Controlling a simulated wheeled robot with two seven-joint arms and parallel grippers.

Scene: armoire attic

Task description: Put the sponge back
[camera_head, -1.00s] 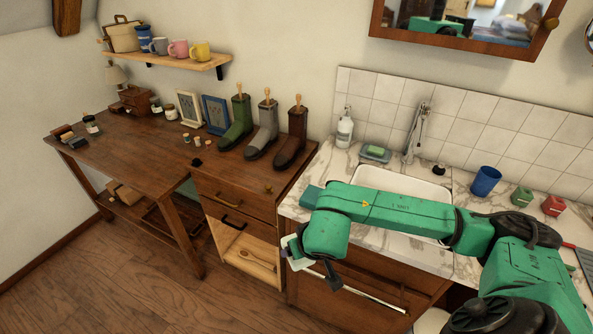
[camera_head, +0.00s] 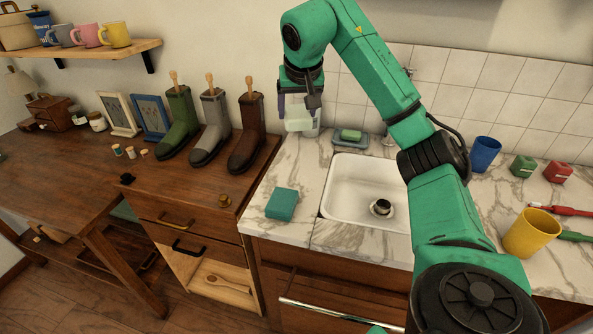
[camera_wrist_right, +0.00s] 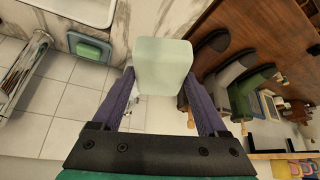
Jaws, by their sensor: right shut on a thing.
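My right gripper (camera_head: 298,100) hangs over the back left of the marble counter, close to the tiled wall. It is shut on a pale green block (camera_wrist_right: 163,66), which sits between its two purple fingers in the right wrist view. The block (camera_head: 299,120) also shows in the head view. I cannot tell for sure whether it is the sponge. A teal block (camera_head: 282,204), also sponge-like, lies on the counter left of the sink. My left gripper is not in view.
The white sink (camera_head: 345,190) is right of the teal block. A dish with a green bar (camera_head: 351,135) sits behind it. Boots (camera_head: 247,140) stand on the wooden cabinet at left. A blue cup (camera_head: 484,154) and yellow cup (camera_head: 531,233) stand at right.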

